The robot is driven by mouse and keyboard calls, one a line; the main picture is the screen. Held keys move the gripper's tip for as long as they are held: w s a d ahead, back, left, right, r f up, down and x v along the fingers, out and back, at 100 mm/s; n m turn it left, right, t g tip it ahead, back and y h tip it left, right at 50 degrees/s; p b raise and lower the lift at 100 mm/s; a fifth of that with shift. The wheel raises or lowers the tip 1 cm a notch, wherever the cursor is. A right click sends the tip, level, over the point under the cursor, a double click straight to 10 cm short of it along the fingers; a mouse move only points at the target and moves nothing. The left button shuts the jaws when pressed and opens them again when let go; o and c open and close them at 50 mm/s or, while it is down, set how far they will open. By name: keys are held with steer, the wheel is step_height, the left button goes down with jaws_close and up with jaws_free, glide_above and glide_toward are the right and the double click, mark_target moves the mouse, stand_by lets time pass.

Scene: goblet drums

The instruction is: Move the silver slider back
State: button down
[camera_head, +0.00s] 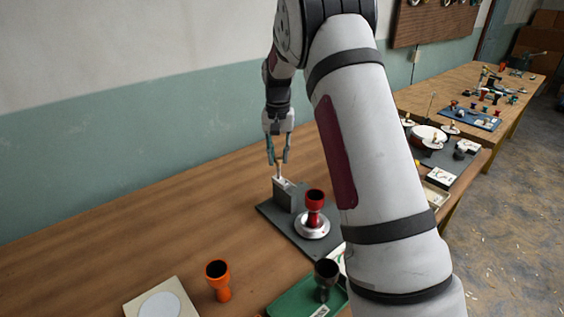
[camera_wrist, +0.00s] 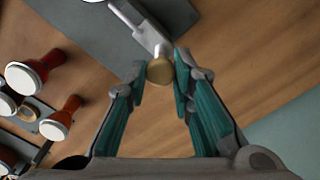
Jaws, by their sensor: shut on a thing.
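The silver slider (camera_wrist: 140,25) shows in the wrist view as a pale metal bar ending in a round tan knob (camera_wrist: 160,71). My gripper (camera_wrist: 161,76) is shut on the knob, one teal-padded finger on each side. In the head view my gripper (camera_head: 278,159) points down at the top of a grey upright block (camera_head: 284,196), where the slider sits. The block stands on a dark grey plate (camera_head: 272,214). A red goblet drum (camera_head: 314,208) stands upright on a round silver disc (camera_head: 311,230) on the same plate.
An orange goblet drum (camera_head: 218,280) stands in front, near a pale board (camera_head: 160,303) with a white disc. A dark goblet drum (camera_head: 325,279) stands in a green tray (camera_head: 292,302). The bench left of the plate is bare. My arm hides part of the right side.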

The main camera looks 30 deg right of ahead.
steer(key=shift+w+r, duration=0.1)
steer(key=shift+w, duration=0.2)
steer(key=c, duration=1.4)
jaws_free()
steer(key=shift+a, duration=0.1)
steer(key=shift+o, duration=0.2)
step_height(320, 180, up, 12)
